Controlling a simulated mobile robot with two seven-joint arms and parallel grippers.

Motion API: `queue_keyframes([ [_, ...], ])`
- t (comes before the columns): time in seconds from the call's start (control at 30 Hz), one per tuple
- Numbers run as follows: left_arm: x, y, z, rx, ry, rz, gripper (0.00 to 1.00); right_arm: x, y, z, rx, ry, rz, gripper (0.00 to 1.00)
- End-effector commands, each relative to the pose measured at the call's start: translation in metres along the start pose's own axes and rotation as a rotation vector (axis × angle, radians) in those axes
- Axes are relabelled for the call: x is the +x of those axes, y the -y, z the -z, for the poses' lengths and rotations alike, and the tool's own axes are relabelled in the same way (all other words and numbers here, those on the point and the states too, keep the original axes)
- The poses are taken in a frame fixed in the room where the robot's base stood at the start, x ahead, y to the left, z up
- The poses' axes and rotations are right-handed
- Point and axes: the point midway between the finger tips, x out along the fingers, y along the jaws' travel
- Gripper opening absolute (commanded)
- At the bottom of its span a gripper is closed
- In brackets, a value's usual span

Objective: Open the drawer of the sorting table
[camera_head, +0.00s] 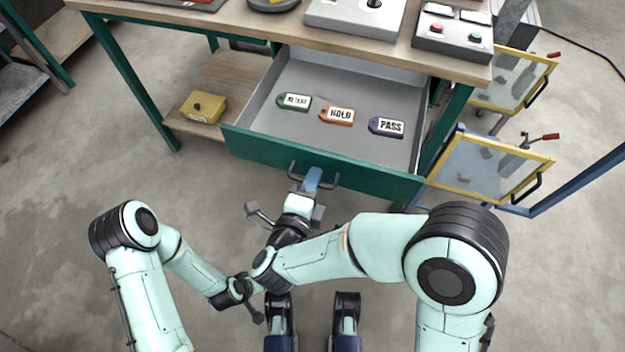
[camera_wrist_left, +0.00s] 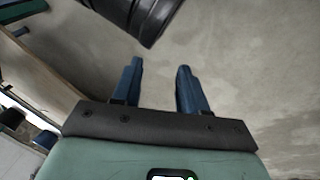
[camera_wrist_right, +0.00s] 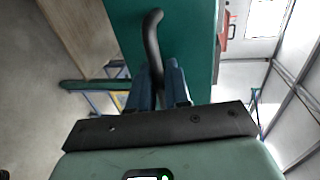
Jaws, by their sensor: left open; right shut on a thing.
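The sorting table's drawer (camera_head: 255,146) is pulled well out below the wooden tabletop (camera_head: 225,24). Its green front carries a dark bar handle (camera_head: 333,184), also seen in the right wrist view (camera_wrist_right: 150,35). My right gripper (camera_head: 311,182) is shut on that handle; its blue fingers (camera_wrist_right: 160,85) sit on either side of the bar. Inside the drawer lie a green tag (camera_head: 294,102), an orange HOLD tag (camera_head: 337,115) and a dark purple PASS tag (camera_head: 386,126). My left gripper (camera_wrist_left: 157,88) is open and empty; its fingers are mostly hidden behind my right arm in the head view.
A yellow box (camera_head: 203,107) sits on the table's lower shelf. Yellow-framed panels (camera_head: 490,165) with red handles stand to the right of the drawer. A control box with red and green buttons (camera_head: 452,36) is on the tabletop. Bare concrete floor lies left of my arms.

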Motion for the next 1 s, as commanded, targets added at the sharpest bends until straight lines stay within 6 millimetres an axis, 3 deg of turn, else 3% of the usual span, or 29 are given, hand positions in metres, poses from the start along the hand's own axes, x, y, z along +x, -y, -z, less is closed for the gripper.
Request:
queue_keyframes([
  [0.23, 0.0, 0.0, 0.0, 0.0, 0.0, 0.0, 0.43, 0.0, 0.001, -0.001, 0.002, 0.002, 0.002, 0.0],
  [0.27, 0.0, 0.0, 0.0, 0.0, 0.0, 0.0, 0.43, 0.0, 0.001, -0.001, 0.002, 0.002, 0.002, 0.27],
  [0.3, 0.0, 0.0, 0.0, 0.0, 0.0, 0.0, 0.43, 0.0, 0.001, -0.001, 0.002, 0.002, 0.002, 0.3],
  [0.63, -0.001, 0.0, -0.001, 0.0, 0.002, 0.0, 0.43, -0.004, 0.001, -0.001, 0.001, 0.002, 0.0, 0.3],
  [0.77, -0.004, -0.001, -0.004, 0.001, 0.013, -0.001, 0.43, -0.02, 0.001, -0.002, 0.001, 0.006, 0.001, 0.3],
  [1.0, -0.013, -0.004, -0.014, 0.004, 0.044, -0.004, 0.43, -0.074, 0.002, -0.002, 0.0, 0.009, 0.001, 0.3],
])
